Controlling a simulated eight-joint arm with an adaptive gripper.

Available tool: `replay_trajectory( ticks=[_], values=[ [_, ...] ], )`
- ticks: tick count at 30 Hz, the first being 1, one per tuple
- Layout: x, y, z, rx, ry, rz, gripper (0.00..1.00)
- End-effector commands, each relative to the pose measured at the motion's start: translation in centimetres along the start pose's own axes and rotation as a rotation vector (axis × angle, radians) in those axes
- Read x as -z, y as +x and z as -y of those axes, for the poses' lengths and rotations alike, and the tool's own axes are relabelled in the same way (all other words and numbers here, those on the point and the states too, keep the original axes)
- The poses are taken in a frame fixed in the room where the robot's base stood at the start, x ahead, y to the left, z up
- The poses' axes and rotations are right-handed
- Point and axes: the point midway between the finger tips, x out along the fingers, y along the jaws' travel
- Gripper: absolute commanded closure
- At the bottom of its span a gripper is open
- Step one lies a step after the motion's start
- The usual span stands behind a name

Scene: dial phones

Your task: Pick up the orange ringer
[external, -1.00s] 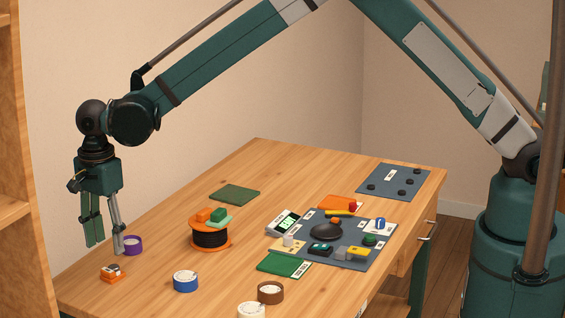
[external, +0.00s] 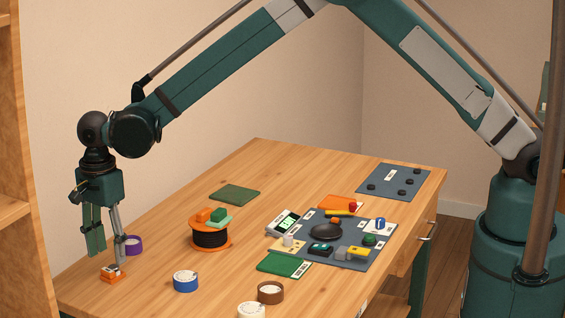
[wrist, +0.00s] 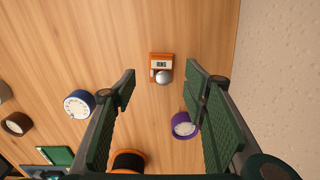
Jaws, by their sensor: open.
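The orange ringer (external: 112,274) is a small orange block lying on the table near its far left end. In the wrist view the ringer (wrist: 161,68) shows a white label reading "RING" and a round silvery part. My gripper (external: 106,254) points down with its fingers apart, just above the ringer and close to it. In the wrist view my gripper (wrist: 160,78) has a finger on either side of the ringer's line, with nothing between the pads. Whether a finger touches the ringer cannot be told.
A purple dial (wrist: 184,126) stands close by the right finger. A blue dial (external: 185,281) and an orange spool with a black middle (external: 210,238) stand to the right. The table edge (wrist: 234,50) is near the ringer. Bare wood surrounds the ringer's other sides.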

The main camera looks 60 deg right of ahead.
Motion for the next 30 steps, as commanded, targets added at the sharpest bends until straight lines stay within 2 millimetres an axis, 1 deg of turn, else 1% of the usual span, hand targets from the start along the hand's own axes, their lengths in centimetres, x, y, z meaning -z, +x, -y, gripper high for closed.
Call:
replay_trajectory(
  ticks=[5,12,15,19,30],
  values=[
    [0.2,1.4,0.1,0.000,0.000,0.000,0.56],
    [0.4,4.1,0.2,0.000,0.000,0.000,0.56],
    [0.4,4.8,0.2,0.000,0.000,0.000,0.56],
    [0.4,5.1,0.2,0.000,0.000,0.000,0.56],
    [0.4,5.0,0.2,0.000,0.000,0.000,0.56]
  ],
)
